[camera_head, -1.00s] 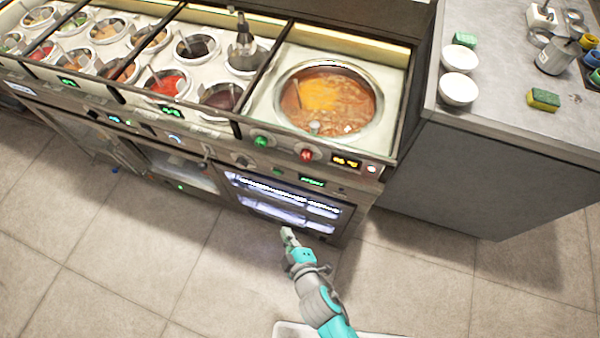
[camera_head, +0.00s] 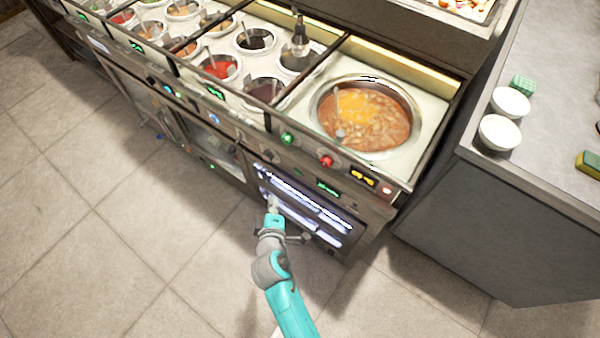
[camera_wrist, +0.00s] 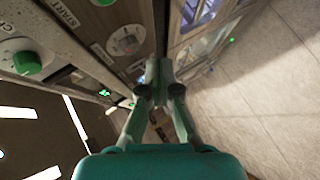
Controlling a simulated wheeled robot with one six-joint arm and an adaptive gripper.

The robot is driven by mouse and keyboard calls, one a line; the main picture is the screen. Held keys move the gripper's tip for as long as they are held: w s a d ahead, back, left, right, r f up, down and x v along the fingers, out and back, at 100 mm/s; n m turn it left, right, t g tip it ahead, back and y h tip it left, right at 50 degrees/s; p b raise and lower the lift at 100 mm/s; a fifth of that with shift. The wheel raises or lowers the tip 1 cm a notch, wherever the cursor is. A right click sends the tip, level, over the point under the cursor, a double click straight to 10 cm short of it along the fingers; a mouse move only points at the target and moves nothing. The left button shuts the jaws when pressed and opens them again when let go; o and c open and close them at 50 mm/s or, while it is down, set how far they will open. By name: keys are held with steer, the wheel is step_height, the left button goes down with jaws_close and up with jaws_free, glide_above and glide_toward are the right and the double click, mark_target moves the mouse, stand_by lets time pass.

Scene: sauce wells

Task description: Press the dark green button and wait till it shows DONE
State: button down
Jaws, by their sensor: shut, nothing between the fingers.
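A small dark green button (camera_head: 298,172) sits on the front panel of the counter, left of a green-lit display (camera_head: 328,189) whose text is too small to read. My gripper (camera_head: 273,203) is shut and empty, in front of the lit glass door, below and left of the button and apart from it. In the wrist view my shut fingers (camera_wrist: 160,72) lie alongside the panel. A START label (camera_wrist: 68,14) and a grey-white knob (camera_wrist: 127,40) show there. I cannot tell which part there is the dark green button.
A bright green knob (camera_head: 288,139) and a red knob (camera_head: 326,160) stick out above the button. A pot of orange soup (camera_head: 318,108) and several sauce wells are in the counter top. A grey side counter (camera_head: 480,210) stands right. The floor in front is clear.

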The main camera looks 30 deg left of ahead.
mark_target(298, 172)
steer(key=shift+w, duration=0.15)
steer(key=w, duration=0.8)
steer(key=shift+w+d, duration=0.25)
steer(key=shift+d, duration=0.1)
steer(key=shift+w, duration=0.1)
stand_by(1.2)
steer(key=shift+w, duration=0.3)
steer(key=shift+w, duration=0.45)
stand_by(0.8)
steer(key=shift+s, duration=0.85)
